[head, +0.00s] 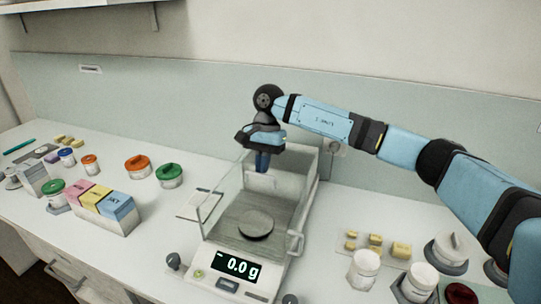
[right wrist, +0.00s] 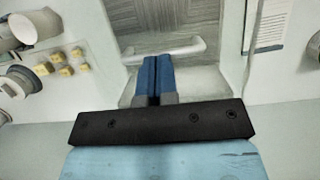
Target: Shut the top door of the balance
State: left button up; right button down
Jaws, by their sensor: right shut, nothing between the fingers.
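The balance (head: 225,248) stands on the bench with clear walls around its chamber and a round pan (head: 256,224) inside. Its display reads 0.0 g. The chamber's top looks uncovered toward the front; the clear top door is hard to make out in the head view. My right gripper (head: 262,162) points down over the rear of the balance. In the right wrist view its blue fingers (right wrist: 153,80) are shut and empty, close beside a white bar handle (right wrist: 175,50). I cannot tell whether they touch it. My left gripper is out of view.
Left of the balance stand coloured boxes (head: 103,209) and several lidded jars, one green-lidded (head: 170,175). To the right are yellow blocks (head: 401,249) and white jars (head: 363,268). A low back panel (head: 400,160) runs behind the bench.

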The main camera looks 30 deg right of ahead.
jog(key=s+a+b, duration=0.2)
jog(key=s+a, duration=0.5)
jog(key=a, duration=0.1)
jog(key=shift+s+a, duration=0.3)
